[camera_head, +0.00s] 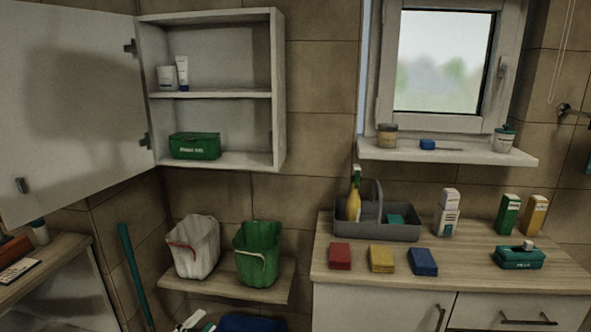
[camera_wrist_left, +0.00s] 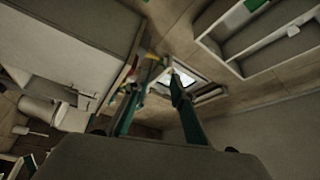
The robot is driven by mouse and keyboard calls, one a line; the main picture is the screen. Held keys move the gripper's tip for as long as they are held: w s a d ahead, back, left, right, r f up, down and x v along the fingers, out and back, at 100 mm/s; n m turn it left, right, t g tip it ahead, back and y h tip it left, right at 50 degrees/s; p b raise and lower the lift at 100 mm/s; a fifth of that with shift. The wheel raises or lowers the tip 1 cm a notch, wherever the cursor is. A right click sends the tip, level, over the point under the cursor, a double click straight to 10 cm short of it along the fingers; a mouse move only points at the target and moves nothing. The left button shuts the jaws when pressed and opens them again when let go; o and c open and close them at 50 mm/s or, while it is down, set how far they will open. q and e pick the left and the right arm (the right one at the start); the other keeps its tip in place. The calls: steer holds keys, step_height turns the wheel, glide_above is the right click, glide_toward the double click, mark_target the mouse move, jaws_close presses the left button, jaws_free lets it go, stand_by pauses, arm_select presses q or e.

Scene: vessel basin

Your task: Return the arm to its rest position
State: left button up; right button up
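My left gripper (camera_wrist_left: 153,80) shows in the left wrist view. Its two dark teal-edged fingers stand apart with a clear gap between the tips, and I see nothing held between them. The wrist view looks upward past the fingers to the window and the wall. In the head view, small white and teal parts (camera_head: 190,321) show at the bottom edge; I cannot tell whether they belong to my left gripper. My right gripper is in neither view.
The wall cabinet (camera_head: 279,90) hangs with its door (camera_head: 75,110) swung open to the left. Below it, a low shelf (camera_head: 180,287) bears a white bin (camera_head: 195,250) and a green bin (camera_head: 257,255). The counter (camera_head: 450,271) at right carries a grey caddy (camera_head: 400,234), boxes and colored blocks.

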arm_select(q)
steer(key=s+d+f+n+g+y, duration=0.2)
steer(key=s+f+n+g+y, duration=0.4)
steer(key=s+f+n, duration=1)
steer(key=s+f+y, duration=0.2)
steer(key=s+f, duration=0.3)
steer(key=s, duration=0.3)
steer(key=shift+d+f+y, duration=0.2)
steer(key=shift+f+y, duration=0.1)
steer(key=shift+f, duration=0.05)
steer(key=shift+d, duration=0.1)
